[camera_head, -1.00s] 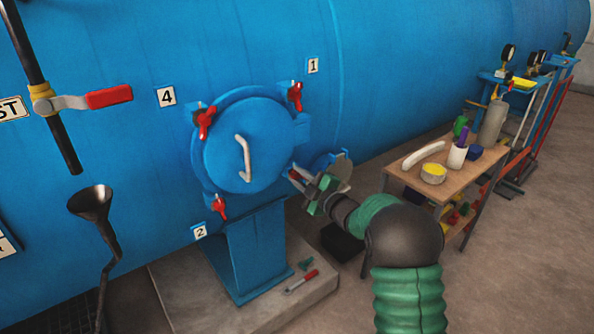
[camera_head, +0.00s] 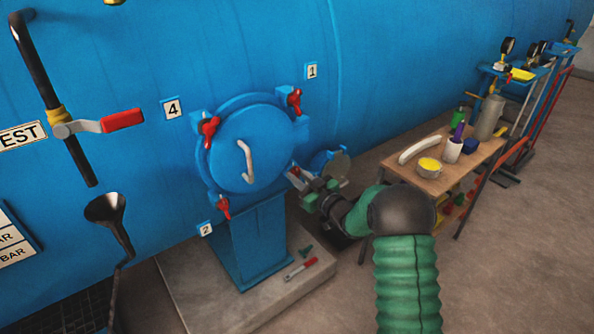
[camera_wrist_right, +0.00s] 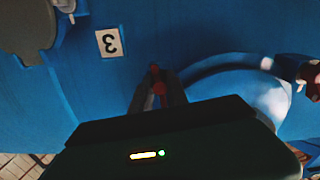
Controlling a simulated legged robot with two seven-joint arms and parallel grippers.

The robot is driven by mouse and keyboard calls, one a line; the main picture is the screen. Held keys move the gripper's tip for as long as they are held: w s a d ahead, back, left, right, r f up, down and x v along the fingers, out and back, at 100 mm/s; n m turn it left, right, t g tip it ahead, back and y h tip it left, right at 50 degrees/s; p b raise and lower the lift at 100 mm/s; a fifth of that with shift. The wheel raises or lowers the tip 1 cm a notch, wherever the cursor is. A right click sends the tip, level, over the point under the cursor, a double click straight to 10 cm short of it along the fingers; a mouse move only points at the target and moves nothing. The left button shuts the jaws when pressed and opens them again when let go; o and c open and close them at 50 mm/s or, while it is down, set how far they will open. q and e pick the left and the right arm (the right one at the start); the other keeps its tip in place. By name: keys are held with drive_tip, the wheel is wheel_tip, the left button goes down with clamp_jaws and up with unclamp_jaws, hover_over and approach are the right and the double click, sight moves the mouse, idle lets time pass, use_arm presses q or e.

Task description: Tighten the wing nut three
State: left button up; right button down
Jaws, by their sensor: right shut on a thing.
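The round blue door (camera_head: 232,168) on the blue vessel has a pale curved handle and red wing nuts on its rim. Wing nut three (camera_head: 294,173) is at the door's lower right, mostly hidden by my right gripper (camera_head: 298,178). The label 3 (camera_wrist_right: 109,43) shows upside down in the right wrist view, beside the red wing nut (camera_wrist_right: 155,72). My right gripper's fingers are shut on this nut. The other wing nuts show at upper left (camera_head: 209,129), upper right (camera_head: 294,101) and lower left (camera_head: 223,207). My left gripper is out of view.
A wooden table (camera_head: 424,186) with a yellow-topped tub, a white cup and bottles stands at right. A blue pedestal (camera_head: 250,245) stands under the door. A red-handled valve lever (camera_head: 122,120) and a dark funnel (camera_head: 105,209) are at left.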

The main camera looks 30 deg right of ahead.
drive_tip(key=shift+s+f+m+p, duration=0.1)
drive_tip(key=shift+f+m+p, duration=0.3)
drive_tip(key=shift+m, duration=0.4)
drive_tip(key=c, duration=1.4)
unclamp_jaws()
drive_tip(key=shift+o, duration=0.6)
drive_tip(key=shift+r, duration=0.2)
drive_tip(key=s+d, duration=0.1)
drive_tip(key=s, duration=1.5)
drive_tip(key=shift+s+d+p, duration=0.25)
drive_tip(key=shift+p, duration=0.2)
